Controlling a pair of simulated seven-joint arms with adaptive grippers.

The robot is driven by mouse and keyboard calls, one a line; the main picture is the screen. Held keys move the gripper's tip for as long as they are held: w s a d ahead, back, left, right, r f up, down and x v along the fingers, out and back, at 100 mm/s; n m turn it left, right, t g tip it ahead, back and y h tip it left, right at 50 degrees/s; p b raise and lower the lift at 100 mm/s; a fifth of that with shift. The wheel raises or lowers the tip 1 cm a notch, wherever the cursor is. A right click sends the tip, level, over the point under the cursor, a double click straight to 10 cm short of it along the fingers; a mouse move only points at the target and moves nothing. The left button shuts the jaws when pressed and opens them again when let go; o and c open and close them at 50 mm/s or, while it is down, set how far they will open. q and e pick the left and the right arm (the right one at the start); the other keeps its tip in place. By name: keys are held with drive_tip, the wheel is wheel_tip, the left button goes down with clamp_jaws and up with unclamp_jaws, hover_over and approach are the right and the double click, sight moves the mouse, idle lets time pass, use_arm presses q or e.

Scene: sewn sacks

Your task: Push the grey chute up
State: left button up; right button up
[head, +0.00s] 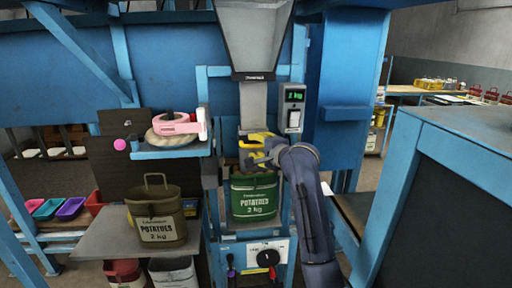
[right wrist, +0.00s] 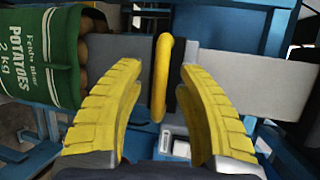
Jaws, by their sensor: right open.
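The grey chute (head: 253,104) hangs upright below the wide hopper in the head view. In the right wrist view it lies sideways as a flat grey piece (right wrist: 255,82) with a yellow handle (right wrist: 161,75) on it. My right gripper (head: 250,150) is at the chute's lower end, just above the green potato sack (head: 254,197). Its yellow fingers (right wrist: 158,92) are open, one on each side of the handle, with gaps between. The green sack (right wrist: 40,60) holds potatoes and is at the left in the wrist view. My left gripper is not in view.
The hopper (head: 254,35) is above the chute. A box with a green display (head: 293,100) is close right of it. A shelf with a pink tape dispenser (head: 178,126) and an olive potato sack (head: 156,213) stand left. Blue frame posts surround the work spot.

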drive_tip(key=shift+o, duration=0.2)
clamp_jaws()
idle(0.4)
